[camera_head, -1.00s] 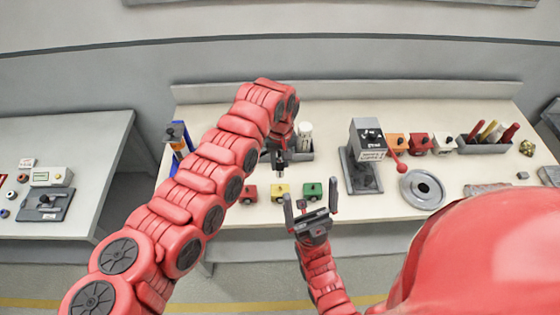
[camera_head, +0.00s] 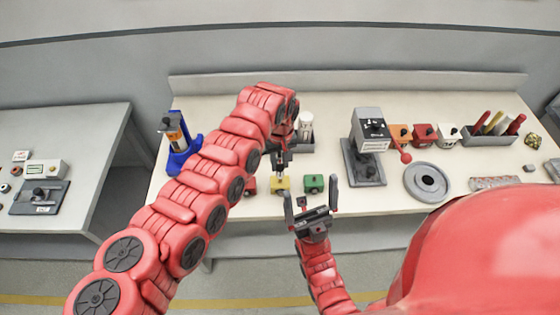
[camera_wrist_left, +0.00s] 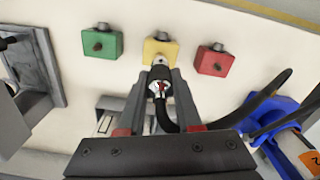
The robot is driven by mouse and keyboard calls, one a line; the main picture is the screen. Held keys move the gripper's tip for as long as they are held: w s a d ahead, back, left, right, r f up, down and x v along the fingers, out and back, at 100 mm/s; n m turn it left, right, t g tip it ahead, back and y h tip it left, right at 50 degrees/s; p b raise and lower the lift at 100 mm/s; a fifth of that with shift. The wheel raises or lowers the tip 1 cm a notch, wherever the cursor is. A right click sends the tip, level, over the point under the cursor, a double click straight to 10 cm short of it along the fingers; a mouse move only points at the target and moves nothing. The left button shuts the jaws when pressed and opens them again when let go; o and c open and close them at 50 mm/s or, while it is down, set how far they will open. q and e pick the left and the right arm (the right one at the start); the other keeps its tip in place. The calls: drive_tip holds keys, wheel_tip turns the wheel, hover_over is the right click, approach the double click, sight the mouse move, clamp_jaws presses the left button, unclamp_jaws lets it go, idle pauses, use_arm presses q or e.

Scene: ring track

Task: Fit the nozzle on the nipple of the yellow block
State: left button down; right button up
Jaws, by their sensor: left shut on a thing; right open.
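The yellow block (camera_head: 280,185) sits on the bench between a red block and a green block. It also shows in the left wrist view (camera_wrist_left: 153,50), with a dark knob on it. My left gripper (camera_head: 281,160) is shut on the nozzle (camera_wrist_left: 160,84), a black piece with a metal end, trailing a black hose (camera_wrist_left: 164,118). The nozzle points at the near side of the yellow block, where the pale nipple (camera_wrist_left: 160,60) partly shows. They overlap in view; I cannot tell whether they touch. My right gripper (camera_head: 310,200) is open and empty in front of the bench edge.
The red block (camera_wrist_left: 213,62) and green block (camera_wrist_left: 102,44) stand close on either side. A blue stand (camera_head: 184,158) is at the left, a lever press (camera_head: 364,165) at the right. A grey holder (camera_head: 300,143) stands behind my left gripper. Bare bench lies around the blocks.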

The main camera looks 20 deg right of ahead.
use_arm(q)
drive_tip(key=shift+f+b, duration=0.3)
drive_tip(key=shift+b, duration=0.05)
idle(0.3)
idle(0.9)
drive_tip(key=shift+f+b, duration=1)
drive_tip(key=shift+b, duration=0.05)
idle(1.0)
drive_tip(key=c, duration=0.5)
unclamp_jaws()
